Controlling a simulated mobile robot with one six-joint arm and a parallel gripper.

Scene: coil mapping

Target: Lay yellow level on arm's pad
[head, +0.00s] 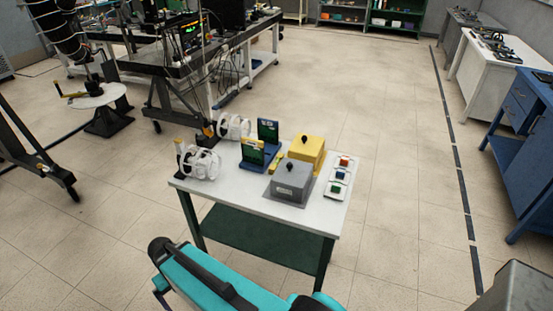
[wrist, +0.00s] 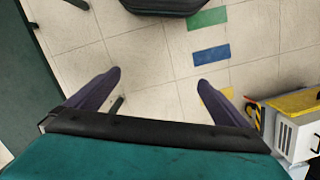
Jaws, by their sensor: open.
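A small yellow bar (head: 277,161), which looks like the yellow level, lies on the white table between the green boards and the grey box; its details are too small to tell. A round white disc (head: 98,96) on a black stand is at the far left, with a yellow piece (head: 74,95) at its left edge. I cannot tell whether this disc is the arm's pad. My gripper (wrist: 159,76) shows in the wrist view with its two dark fingers spread and nothing between them, over the floor. Neither the level nor the pad is recognisable in the wrist view.
The white-topped table (head: 205,195) also holds white ring frames (head: 203,163), a grey box (head: 291,181), a yellow box (head: 306,150) and a strip of coloured blocks (head: 340,176). A blue cabinet (head: 535,130) stands at right. The floor between them is clear.

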